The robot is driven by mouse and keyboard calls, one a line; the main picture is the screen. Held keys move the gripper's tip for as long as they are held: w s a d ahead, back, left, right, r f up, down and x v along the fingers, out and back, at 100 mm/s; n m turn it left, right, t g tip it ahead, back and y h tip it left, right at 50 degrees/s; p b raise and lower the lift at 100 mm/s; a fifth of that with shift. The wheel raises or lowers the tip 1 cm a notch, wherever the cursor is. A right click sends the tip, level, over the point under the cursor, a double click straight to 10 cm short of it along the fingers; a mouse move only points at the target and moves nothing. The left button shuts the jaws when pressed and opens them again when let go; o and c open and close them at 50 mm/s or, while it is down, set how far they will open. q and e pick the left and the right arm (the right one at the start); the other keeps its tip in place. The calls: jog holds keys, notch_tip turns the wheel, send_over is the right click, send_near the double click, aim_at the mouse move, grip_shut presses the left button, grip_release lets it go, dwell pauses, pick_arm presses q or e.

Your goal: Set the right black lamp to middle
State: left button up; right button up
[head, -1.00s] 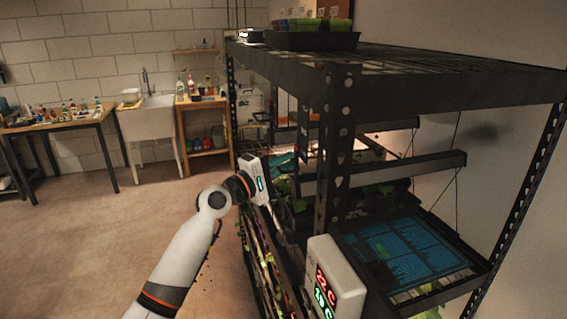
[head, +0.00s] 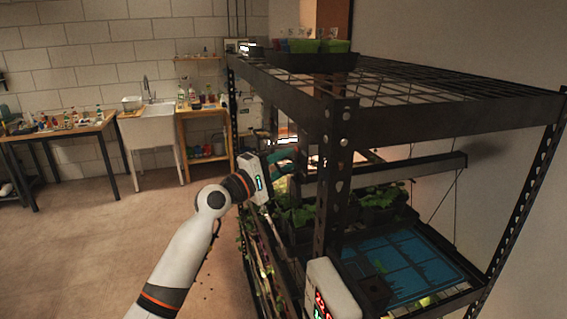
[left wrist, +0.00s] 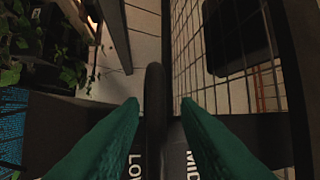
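My left gripper (head: 290,158) reaches into the left side of the black rack, its teal fingers pointing right. In the left wrist view its two green fingers (left wrist: 160,105) stand apart on either side of a dark upright bar (left wrist: 155,95), with a narrow gap visible on the right. White lettering on the dark surface reads "LO", cut off, left of the bar and "MI", cut off, right of it. A black horizontal bar (head: 420,170), seemingly a lamp, crosses the rack on thin cords. Which lamp the upright bar belongs to cannot be told. My right gripper is out of view.
The black rack's top shelf (head: 430,105) holds a dark tray (head: 290,62) with coloured pots. Leafy seedlings (head: 300,213) and a blue-topped tray (head: 400,262) sit below. A white display box (head: 330,290) is on the near post. Floor at left is clear.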

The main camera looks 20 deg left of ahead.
pick_arm(q)
jog(key=shift+f, duration=0.1)
jog(key=b+v, duration=0.5)
jog(key=v, duration=0.7)
